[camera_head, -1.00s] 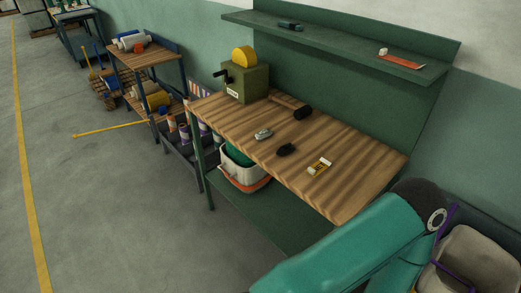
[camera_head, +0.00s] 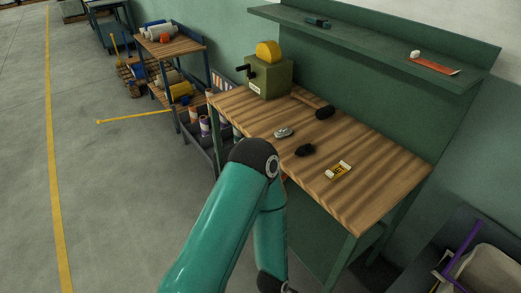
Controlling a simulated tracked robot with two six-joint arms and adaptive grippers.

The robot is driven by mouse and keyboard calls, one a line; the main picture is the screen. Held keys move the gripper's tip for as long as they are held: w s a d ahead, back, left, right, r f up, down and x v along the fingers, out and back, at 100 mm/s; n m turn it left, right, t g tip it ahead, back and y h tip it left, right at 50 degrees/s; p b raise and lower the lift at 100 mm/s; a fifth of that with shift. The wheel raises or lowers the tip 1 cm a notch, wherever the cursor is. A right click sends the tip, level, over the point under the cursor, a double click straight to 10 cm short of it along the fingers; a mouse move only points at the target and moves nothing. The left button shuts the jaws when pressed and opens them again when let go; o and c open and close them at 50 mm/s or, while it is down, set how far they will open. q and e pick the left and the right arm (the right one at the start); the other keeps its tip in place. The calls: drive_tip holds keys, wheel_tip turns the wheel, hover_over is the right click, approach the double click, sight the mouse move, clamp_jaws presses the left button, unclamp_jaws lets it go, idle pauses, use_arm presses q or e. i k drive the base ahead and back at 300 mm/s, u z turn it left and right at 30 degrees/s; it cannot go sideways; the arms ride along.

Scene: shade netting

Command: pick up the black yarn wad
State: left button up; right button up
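A small dark lump, which looks like the black yarn wad (camera_head: 304,150), lies on the wooden top of the workbench (camera_head: 375,180), near its front edge. A teal arm of mine rises from the bottom of the view and bends in front of the bench. Its elbow is left of and below the wad, apart from it, and its forearm runs down out of the picture. Neither of my grippers shows.
Near the wad are a grey metal object (camera_head: 284,132), a mallet with a black head (camera_head: 325,112) and a yellow-white block (camera_head: 338,170). A green box machine (camera_head: 270,75) stands at the bench's far left end. A shelf (camera_head: 380,45) overhangs the back.

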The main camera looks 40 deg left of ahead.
sight(302, 151)
drive_tip(key=z, duration=0.8)
drive_tip(key=i, duration=0.1)
drive_tip(key=u, duration=1.65)
drive_tip(key=k, duration=0.9)
drive_tip(key=u, duration=0.2)
drive_tip(key=i, duration=0.9)
drive_tip(key=z, duration=0.2)
drive_tip(key=k, duration=0.85)
drive_tip(key=u, duration=0.2)
drive_tip(key=i, duration=0.65)
drive_tip(key=z, duration=0.05)
